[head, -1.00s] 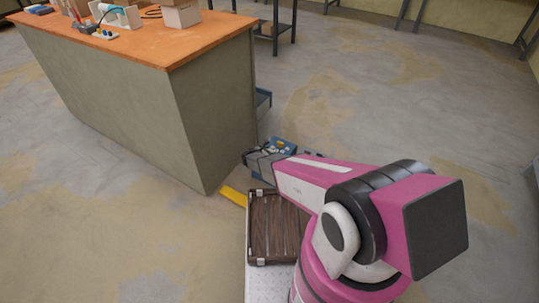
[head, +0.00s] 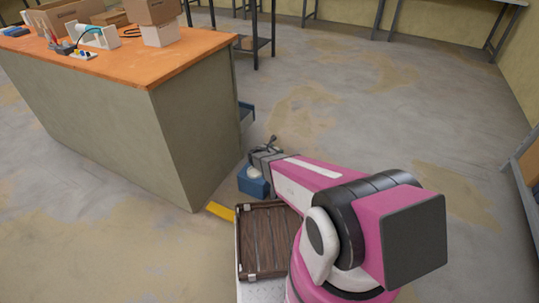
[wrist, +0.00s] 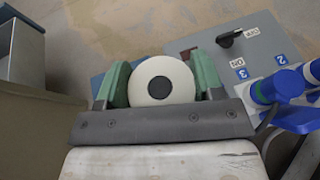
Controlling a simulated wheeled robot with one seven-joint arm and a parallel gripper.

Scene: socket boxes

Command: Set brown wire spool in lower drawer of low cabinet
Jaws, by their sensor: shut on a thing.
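My gripper (wrist: 162,82), with two green fingers, is shut on a round spool in the wrist view. The spool's pale cream flange with a dark centre (wrist: 158,87) faces the camera; its brown wire is not visible. In the head view my gripper (head: 264,158) is beside the right end of an orange-topped cabinet (head: 190,140), with a bit of the pale spool (head: 254,172) below it. An open blue-grey drawer (head: 246,112) sticks out from the cabinet's far right side. It also shows at the left in the wrist view (wrist: 22,55). Its level and inside are unclear.
A blue box (head: 252,186) is below my gripper. In the wrist view a grey panel (wrist: 235,60) with a switch and blue plugs (wrist: 285,85) is close at right. A brown slatted crate (head: 266,240) is in front of my arm. Open floor lies beyond.

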